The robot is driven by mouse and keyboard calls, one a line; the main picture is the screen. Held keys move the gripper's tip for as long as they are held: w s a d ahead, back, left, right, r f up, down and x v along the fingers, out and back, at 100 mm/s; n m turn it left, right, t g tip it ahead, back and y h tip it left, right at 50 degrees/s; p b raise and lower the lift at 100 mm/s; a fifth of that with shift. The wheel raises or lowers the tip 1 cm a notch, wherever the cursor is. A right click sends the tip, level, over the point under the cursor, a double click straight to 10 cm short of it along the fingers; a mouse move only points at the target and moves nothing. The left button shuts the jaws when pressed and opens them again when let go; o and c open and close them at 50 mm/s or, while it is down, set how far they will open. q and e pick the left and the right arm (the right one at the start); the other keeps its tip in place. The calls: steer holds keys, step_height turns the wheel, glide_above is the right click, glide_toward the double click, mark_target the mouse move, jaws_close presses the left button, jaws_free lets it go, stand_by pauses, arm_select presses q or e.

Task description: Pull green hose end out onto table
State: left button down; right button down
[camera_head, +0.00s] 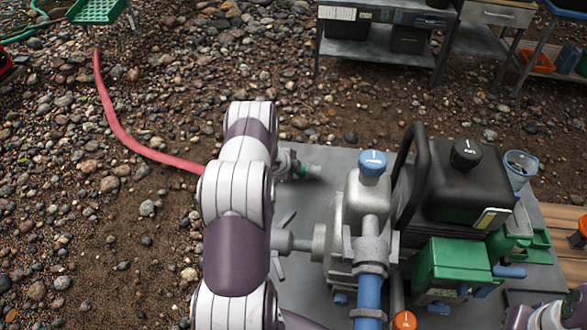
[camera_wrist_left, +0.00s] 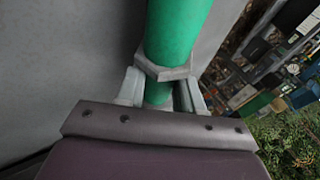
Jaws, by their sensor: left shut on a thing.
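The green hose end (camera_wrist_left: 180,32) fills the upper middle of the left wrist view, with a grey hex collar (camera_wrist_left: 165,71) around it. My left gripper (camera_wrist_left: 160,92) is shut on it just below and at the collar, one finger on each side. In the head view my left gripper (camera_head: 288,162) is mostly hidden behind my arm, over the grey table (camera_head: 305,215) near its far left corner. A small green and grey piece (camera_head: 304,170) shows beside it there. Whether the hose end touches the table cannot be told. My right gripper is not in view.
A pump with a blue cap (camera_head: 373,163), a black tank (camera_head: 465,190) and a green box (camera_head: 450,268) crowd the table's right. A red hose (camera_head: 118,128) runs over the gravel behind my left arm. Workbenches (camera_head: 385,50) stand at the back.

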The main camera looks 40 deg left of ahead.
arm_select(q)
steer(key=c, duration=0.7)
jaws_free()
steer(key=shift+o, duration=0.3)
steer(key=shift+s+d, duration=0.1)
steer(key=shift+s, duration=0.05)
steer(key=p+v, duration=0.1)
steer(key=v, duration=1.1)
steer(key=shift+r+p, duration=0.4)
steer(key=shift+s, duration=0.1)
